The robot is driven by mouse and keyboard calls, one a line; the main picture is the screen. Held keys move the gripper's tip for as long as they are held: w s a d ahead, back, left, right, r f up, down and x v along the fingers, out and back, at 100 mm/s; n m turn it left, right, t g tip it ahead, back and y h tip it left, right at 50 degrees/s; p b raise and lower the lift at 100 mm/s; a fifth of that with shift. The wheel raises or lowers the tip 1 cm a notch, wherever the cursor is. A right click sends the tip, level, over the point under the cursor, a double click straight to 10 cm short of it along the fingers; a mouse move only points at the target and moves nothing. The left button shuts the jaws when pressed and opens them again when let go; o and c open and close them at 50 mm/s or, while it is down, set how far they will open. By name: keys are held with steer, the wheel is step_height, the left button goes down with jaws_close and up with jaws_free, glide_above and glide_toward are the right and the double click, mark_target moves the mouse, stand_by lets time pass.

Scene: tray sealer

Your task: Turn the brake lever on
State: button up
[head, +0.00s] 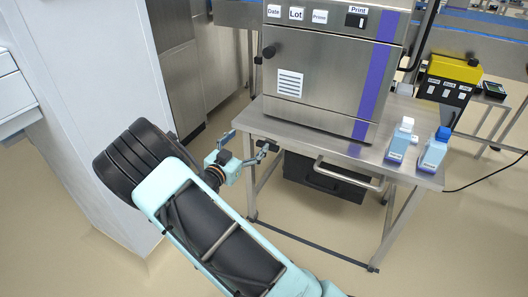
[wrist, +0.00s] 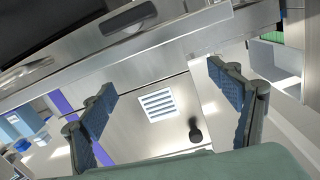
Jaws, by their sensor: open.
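My gripper (head: 251,144) is open and empty, in front of the left front corner of the steel table (head: 283,127). In the wrist view its two blue finger pads (wrist: 163,88) are spread apart with nothing between them. The steel tray sealer (head: 325,95) stands on the table, with a black knob (head: 269,51) on its front; the knob also shows in the wrist view (wrist: 195,130). A bar handle (head: 345,176) sticks out under the table's front edge. I cannot tell which part is the brake lever.
A blue-capped bottle (head: 434,153) and a white-capped bottle (head: 400,141) stand at the table's right end. A black box (head: 322,179) is beneath the table. A white wall panel (head: 95,90) is at left. The floor in front is clear.

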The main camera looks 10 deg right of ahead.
steer(key=s+f+n, duration=0.1)
steer(key=s+f, duration=0.3)
steer(key=f, duration=0.4)
steer(key=b+x, duration=0.2)
steer(key=x, duration=0.8)
steer(key=shift+w+d+r+t, duration=0.2)
steer(key=shift+r+t, duration=0.2)
steer(key=c, duration=1.2)
steer(key=shift+o, duration=0.2)
